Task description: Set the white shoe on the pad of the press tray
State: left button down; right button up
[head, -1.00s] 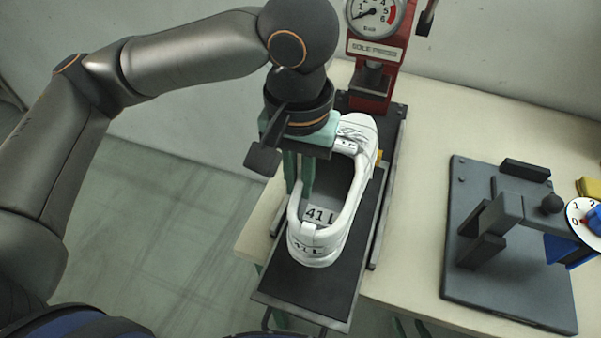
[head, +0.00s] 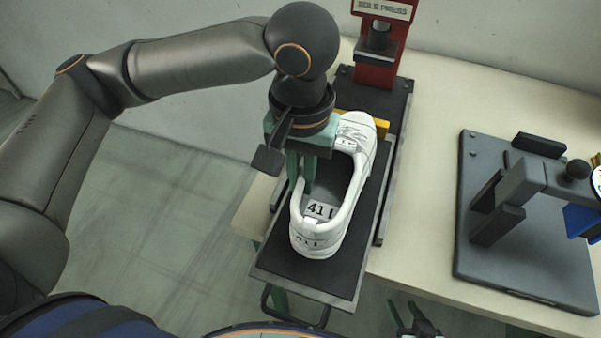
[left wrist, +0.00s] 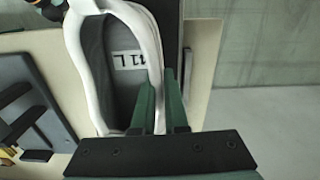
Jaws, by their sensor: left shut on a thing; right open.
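The white shoe (head: 318,245), marked 41 L inside, is over the dark pad (head: 341,270) of the press tray, toe toward the red press and heel toward the tray's front edge. It looks upright; I cannot tell whether its sole touches the pad. My left gripper (head: 301,188) is shut on the shoe's left side wall near the opening. In the left wrist view, its green fingers (left wrist: 164,96) are at the shoe's collar (left wrist: 152,50). My right gripper (head: 415,322) is open and empty at the bottom edge, low in front of the table.
The red sole press (head: 378,62) stands behind the tray. A yellow bar (head: 382,127) lies across the tray by the toe. A grey fixture plate (head: 520,255) with black blocks and a knob is at the right. Bare cream tabletop (head: 428,190) lies between them.

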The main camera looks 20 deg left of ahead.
pick_arm(q)
jog(key=shift+f, duration=0.4)
jog(key=c, duration=0.9)
grip_release()
jog(key=shift+o, duration=0.2)
notch_tip(320, 180, up, 12)
jog(key=p, duration=0.2)
jog(key=shift+p, duration=0.4)
jog(key=shift+r, duration=0.25)
pick_arm(e)
jog(key=shift+s+d+r+h, duration=0.15)
jog(key=shift+s+d+r, duration=0.15)
jog(key=shift+d, duration=0.15)
jog(key=shift+s+d+r+h, duration=0.15)
jog(key=shift+s+d+r, duration=0.1)
jog(key=shift+d, duration=0.2)
